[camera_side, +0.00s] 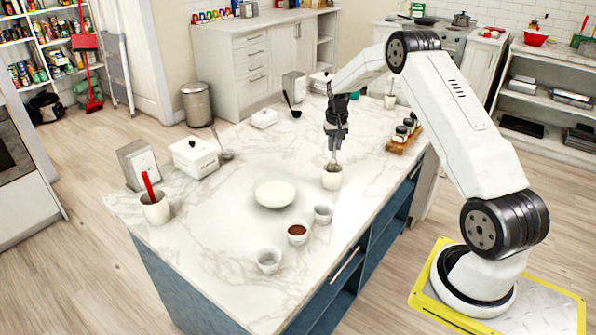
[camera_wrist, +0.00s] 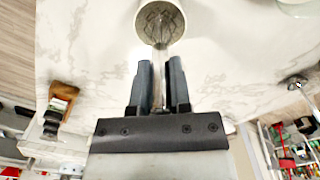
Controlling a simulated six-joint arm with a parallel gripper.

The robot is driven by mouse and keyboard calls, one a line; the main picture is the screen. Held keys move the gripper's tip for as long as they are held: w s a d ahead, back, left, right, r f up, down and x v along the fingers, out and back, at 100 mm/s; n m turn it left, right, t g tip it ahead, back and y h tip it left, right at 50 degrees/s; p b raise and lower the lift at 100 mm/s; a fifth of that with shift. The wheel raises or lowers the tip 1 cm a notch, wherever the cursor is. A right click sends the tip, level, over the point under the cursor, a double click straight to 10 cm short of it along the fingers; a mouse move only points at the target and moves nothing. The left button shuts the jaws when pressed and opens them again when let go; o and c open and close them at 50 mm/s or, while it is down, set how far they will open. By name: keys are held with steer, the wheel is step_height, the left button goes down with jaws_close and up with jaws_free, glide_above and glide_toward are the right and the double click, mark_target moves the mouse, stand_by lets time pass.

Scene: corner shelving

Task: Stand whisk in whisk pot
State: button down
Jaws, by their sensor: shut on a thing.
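The whisk pot (camera_side: 332,180) is a small cream pot on the marble island, below my gripper (camera_side: 337,135). My gripper points down and is shut on the whisk (camera_side: 333,156). The whisk is close to upright, and its lower end is at or inside the pot's mouth. In the wrist view the pot (camera_wrist: 141,22) is at the top centre. The whisk (camera_wrist: 161,35) runs from between the fingers (camera_wrist: 159,75) to the pot, with its wires within the rim. I cannot tell whether it touches the bottom.
A white plate (camera_side: 275,194) and small bowls, one with red-brown contents (camera_side: 297,234), lie left of and below the pot. A wooden rack with jars (camera_side: 404,137) stands to the right. A pot with a red utensil (camera_side: 155,208) stands far left. The marble top (camera_side: 220,240) has clear room.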

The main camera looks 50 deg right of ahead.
steer(key=shift+c, duration=2.4)
jaws_free()
steer(key=shift+r, duration=3.9)
